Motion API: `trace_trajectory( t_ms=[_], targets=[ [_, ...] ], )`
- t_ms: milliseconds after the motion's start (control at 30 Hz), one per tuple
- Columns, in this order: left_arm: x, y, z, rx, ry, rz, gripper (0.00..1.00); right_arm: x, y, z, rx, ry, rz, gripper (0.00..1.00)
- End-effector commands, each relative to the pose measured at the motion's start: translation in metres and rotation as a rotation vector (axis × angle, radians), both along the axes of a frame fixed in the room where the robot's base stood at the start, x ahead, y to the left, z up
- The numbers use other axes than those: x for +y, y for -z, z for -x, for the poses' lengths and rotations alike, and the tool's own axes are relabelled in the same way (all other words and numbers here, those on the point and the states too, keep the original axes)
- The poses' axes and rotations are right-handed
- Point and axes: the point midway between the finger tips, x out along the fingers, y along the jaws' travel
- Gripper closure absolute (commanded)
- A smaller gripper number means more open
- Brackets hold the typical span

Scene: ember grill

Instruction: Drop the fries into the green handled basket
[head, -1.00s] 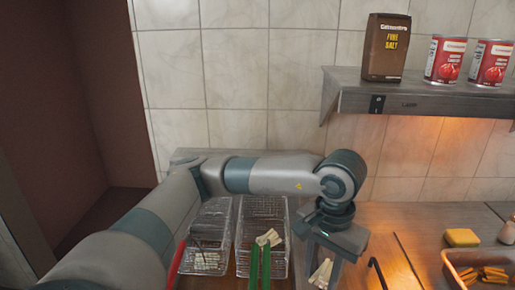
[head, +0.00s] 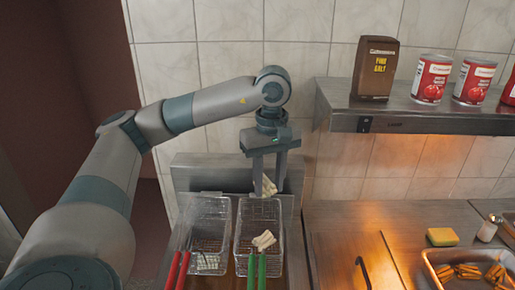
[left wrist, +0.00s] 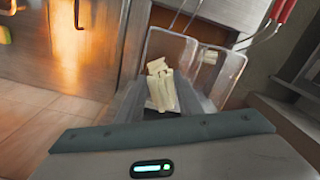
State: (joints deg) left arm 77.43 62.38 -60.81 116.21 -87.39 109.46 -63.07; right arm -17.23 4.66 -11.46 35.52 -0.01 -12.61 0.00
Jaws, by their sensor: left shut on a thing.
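My left gripper (head: 269,190) points down and is shut on a bunch of pale fries (head: 267,184). It holds them raised near the back end of the green handled basket (head: 243,228); I cannot tell the exact height. The held fries also show between the fingers in the left wrist view (left wrist: 161,86). The basket is wire mesh, with green handles (head: 257,265) toward me, and other fries (head: 264,241) lie inside it. My right gripper is not in view.
A red handled wire basket (head: 209,215) with some fries (head: 207,263) stands just left. A metal shelf (head: 430,121) with a salt bag (head: 375,68) and cans (head: 432,79) is at the right. A sponge (head: 442,237) and a tray (head: 430,265) of browned fries sit on the right counter.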

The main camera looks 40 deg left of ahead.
Motion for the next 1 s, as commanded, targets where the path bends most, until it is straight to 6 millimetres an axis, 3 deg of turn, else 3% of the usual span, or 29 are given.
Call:
trace_trajectory(
  t_ms=[33, 100, 300, 733, 1000],
  targets=[
    [0.012, -0.016, 0.000, -0.003, -0.066, 0.003, 0.88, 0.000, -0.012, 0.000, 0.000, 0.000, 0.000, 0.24],
    [0.022, -0.025, 0.000, -0.005, -0.135, 0.006, 0.88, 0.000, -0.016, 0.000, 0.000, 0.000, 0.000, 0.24],
    [0.036, -0.035, 0.000, -0.008, -0.229, 0.011, 0.88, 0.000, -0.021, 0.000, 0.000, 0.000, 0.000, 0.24],
    [0.037, -0.033, 0.000, -0.008, -0.231, 0.011, 0.88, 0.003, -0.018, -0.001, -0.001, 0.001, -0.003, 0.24],
    [0.037, -0.015, 0.001, -0.006, -0.230, 0.012, 0.88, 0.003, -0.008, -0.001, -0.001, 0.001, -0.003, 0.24]
  ],
)
